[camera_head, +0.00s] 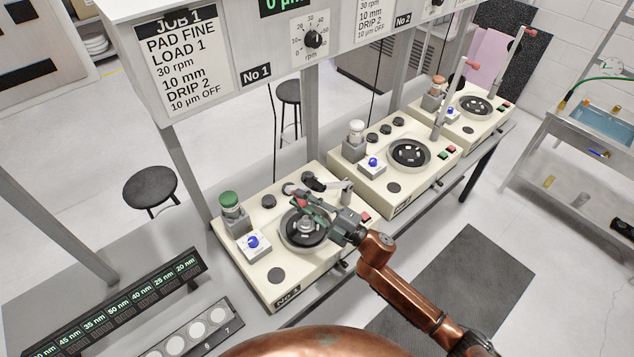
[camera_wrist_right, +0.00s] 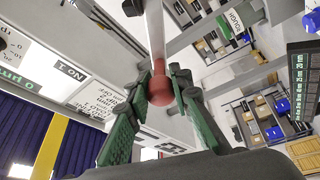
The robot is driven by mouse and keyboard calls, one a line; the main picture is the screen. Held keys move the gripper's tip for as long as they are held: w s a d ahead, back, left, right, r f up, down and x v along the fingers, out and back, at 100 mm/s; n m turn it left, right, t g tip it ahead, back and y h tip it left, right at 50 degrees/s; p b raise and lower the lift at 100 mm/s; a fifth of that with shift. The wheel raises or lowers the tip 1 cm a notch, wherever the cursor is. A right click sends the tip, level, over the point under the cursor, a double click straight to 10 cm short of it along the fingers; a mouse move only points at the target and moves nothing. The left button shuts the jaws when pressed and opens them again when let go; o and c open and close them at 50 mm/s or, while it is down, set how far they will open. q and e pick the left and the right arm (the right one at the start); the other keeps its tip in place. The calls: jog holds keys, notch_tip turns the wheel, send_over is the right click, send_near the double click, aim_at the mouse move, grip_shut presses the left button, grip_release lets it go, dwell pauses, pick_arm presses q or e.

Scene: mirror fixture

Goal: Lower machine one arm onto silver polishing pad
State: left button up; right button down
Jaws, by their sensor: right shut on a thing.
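Machine one (camera_head: 250,283) is the nearest cream polishing machine, marked No 1. Its dark round platen with the polishing pad (camera_head: 291,238) is partly covered by my right gripper and a grey metal piece. My right gripper (camera_head: 303,205) is above the platen, its green fingers shut on the red knob (camera_wrist_right: 160,92) of machine one's arm. The silver arm (camera_wrist_right: 154,35) runs away from the knob in the right wrist view. In the head view it lies low, near the pad; whether it touches is hidden. My left gripper is not in view.
Machine two (camera_head: 390,187) and machine three (camera_head: 490,127) stand behind on the bench, with raised arms and red knobs. A green-capped bottle (camera_head: 230,203) and a blue-knobbed box (camera_head: 254,242) are left of the platen. A sample rack (camera_head: 190,335) is at front left.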

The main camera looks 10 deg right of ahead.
pick_arm(q)
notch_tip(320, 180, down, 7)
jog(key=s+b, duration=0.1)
jog(key=b, duration=0.5)
pick_arm(e)
jog(key=s+a+f+n+g, duration=0.1)
jog(key=a+f+n, duration=0.1)
jog(key=f, duration=0.6)
jog(key=s+a+f+n+g+h, duration=0.1)
jog(key=a+f+n, duration=0.1)
jog(key=f+n, duration=0.3)
notch_tip(320, 180, down, 3)
jog(key=shift+s+a+f, duration=0.15)
jog(key=shift+s+f, duration=0.05)
jog(key=shift+s, duration=0.1)
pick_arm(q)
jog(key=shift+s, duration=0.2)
pick_arm(e)
jog(key=c, duration=1.7)
grip_release()
jog(key=v, duration=1.2)
jog(key=shift+r, duration=0.25)
